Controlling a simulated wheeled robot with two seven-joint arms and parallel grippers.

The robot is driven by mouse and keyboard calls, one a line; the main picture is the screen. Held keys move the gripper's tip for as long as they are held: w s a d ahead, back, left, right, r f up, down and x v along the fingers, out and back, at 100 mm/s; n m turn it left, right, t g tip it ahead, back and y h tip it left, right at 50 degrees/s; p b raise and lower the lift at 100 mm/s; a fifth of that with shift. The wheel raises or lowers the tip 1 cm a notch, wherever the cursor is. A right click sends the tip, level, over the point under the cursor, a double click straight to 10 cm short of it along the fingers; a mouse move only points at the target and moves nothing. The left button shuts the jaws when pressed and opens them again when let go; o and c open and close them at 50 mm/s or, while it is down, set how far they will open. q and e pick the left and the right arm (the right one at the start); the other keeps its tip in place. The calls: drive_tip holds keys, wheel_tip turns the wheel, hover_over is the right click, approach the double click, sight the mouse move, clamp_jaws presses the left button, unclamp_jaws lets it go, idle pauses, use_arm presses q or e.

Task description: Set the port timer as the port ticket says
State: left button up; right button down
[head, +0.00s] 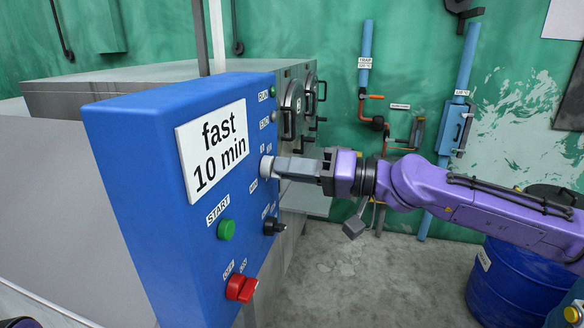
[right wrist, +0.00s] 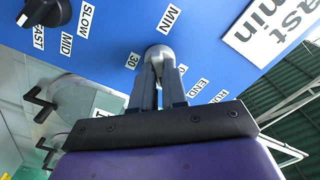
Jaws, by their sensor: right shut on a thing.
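The ticket (head: 212,150) on the blue control panel (head: 150,190) reads "fast 10 min"; part of it shows in the right wrist view (right wrist: 268,30). The timer knob (head: 265,167) is a round grey knob on the panel's right face, with MIN and 30 labels beside it in the right wrist view. My right gripper (head: 277,168) is shut on this knob (right wrist: 160,53), its fingers pointing straight at the panel. The fingers hide part of the knob and the nearby scale, so I cannot read its setting. My left gripper is not in view.
Below the timer are a black speed knob (head: 273,226) with SLOW, MID and FAST labels, a green START button (head: 226,229) and a red OFF/ON switch (head: 241,288). RUN and END lamps sit above. A blue drum (head: 520,280) stands at the right. Pipes line the green wall.

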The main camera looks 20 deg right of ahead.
drive_tip(key=shift+f, duration=0.1)
drive_tip(key=c, duration=1.2)
unclamp_jaws()
drive_tip(key=shift+o, duration=0.2)
drive_tip(key=b+v, duration=0.1)
drive_tip(key=v, duration=0.9)
drive_tip(key=shift+s+d+b, duration=0.2)
drive_tip(key=shift+d+b, duration=0.05)
drive_tip(key=shift+b, duration=0.1)
